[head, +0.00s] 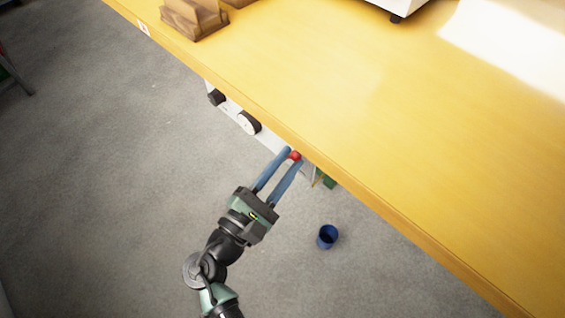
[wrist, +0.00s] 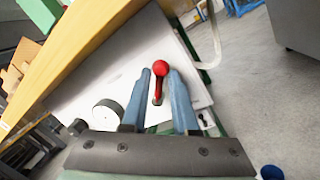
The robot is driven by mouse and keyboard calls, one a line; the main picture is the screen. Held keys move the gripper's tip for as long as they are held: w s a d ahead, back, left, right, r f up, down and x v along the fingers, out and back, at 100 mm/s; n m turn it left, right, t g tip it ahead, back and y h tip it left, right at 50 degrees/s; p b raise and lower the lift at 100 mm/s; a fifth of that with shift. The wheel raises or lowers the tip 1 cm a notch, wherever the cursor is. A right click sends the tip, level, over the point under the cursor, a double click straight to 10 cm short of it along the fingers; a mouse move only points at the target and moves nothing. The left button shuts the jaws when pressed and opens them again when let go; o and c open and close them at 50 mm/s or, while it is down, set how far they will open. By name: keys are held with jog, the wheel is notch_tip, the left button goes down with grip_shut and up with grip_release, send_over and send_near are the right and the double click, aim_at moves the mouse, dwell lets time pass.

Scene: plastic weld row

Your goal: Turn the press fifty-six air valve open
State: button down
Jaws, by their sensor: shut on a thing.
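A red valve lever with a round knob (wrist: 161,69) is on a white panel (wrist: 92,77) below the table's front edge. In the head view the red knob (head: 295,156) shows at the fingertips, and the rest of the lever is hidden. My gripper (head: 292,157) reaches up to it from the lower left. In the wrist view my gripper (wrist: 160,85) has its two blue fingers on either side of the red lever, shut on it. The label that would tell which press the valve belongs to cannot be read.
The yellow table (head: 380,110) overhangs the panel. A round gauge (head: 249,123) and a black knob (head: 216,97) are on the panel to the left. A blue cup (head: 327,236) is on the grey floor.

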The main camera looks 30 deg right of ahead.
jog(key=f+m+b, duration=0.1)
jog(key=m+b, duration=0.2)
jog(key=m, duration=0.1)
jog(key=f+m+g+h+b, duration=0.1)
jog(key=m+b, duration=0.2)
jog(key=m, duration=0.1)
jog(key=s+f+m+g+h+b, duration=0.1)
jog(key=m+b, duration=0.2)
jog(key=m, duration=0.1)
jog(key=shift+d+f, duration=0.2)
jog(key=c, duration=0.9)
grip_release()
jog(key=shift+o, duration=0.2)
jog(key=p+v, duration=0.3)
jog(key=v, duration=1)
jog(key=shift+w+r, duration=0.15)
jog(key=shift+w, duration=0.05)
